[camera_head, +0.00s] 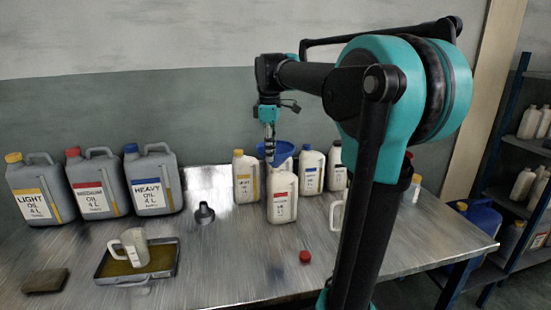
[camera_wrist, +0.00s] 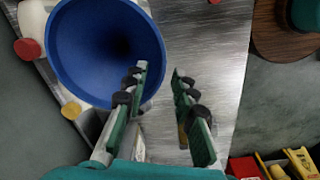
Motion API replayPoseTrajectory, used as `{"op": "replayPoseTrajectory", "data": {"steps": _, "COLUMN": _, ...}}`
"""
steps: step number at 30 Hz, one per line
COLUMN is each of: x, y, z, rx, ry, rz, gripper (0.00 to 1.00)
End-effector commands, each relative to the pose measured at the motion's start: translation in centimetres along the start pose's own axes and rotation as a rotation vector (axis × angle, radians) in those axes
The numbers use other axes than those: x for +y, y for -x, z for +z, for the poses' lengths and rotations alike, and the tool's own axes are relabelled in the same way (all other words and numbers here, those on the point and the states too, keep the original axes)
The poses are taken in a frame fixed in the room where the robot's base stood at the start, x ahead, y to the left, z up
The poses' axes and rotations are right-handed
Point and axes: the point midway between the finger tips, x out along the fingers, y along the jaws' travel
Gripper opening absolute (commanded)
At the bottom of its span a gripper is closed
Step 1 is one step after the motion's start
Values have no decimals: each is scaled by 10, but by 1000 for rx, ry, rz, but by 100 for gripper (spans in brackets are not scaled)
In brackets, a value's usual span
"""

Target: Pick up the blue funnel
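The blue funnel (camera_head: 284,152) appears to sit wide end up at the top of the red-labelled white bottle (camera_head: 282,190); its spout is hidden. In the wrist view the funnel (camera_wrist: 90,45) fills the upper left, looking into its cone. My gripper (camera_head: 269,160) points down at the funnel's left side in the head view. In the wrist view my gripper (camera_wrist: 158,74) is open, with a gap between its fingers. One finger overlaps the funnel's rim in the picture; the other is beyond the rim. I cannot tell whether that finger touches the funnel.
Several white bottles (camera_head: 245,178) stand close around the funnel. A red cap (camera_head: 305,257) lies in front. A dark small funnel (camera_head: 204,213), a tray (camera_head: 108,269) with a beige jug (camera_head: 133,247), and large grey cans (camera_head: 153,184) are left.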

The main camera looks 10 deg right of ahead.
Motion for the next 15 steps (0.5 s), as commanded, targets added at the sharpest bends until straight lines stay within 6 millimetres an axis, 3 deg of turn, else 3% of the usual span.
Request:
{"op": "replayPoseTrajectory", "data": {"steps": 1, "x": 0, "y": 0, "z": 0, "rx": 0, "ry": 0, "rz": 0, "gripper": 24}}
{"op": "replayPoseTrajectory", "data": {"steps": 7, "x": 0, "y": 0, "z": 0, "rx": 0, "ry": 0, "rz": 0, "gripper": 0}}
{"op": "replayPoseTrajectory", "data": {"steps": 15, "x": 0, "y": 0, "z": 0, "rx": 0, "ry": 0, "rz": 0, "gripper": 0}}
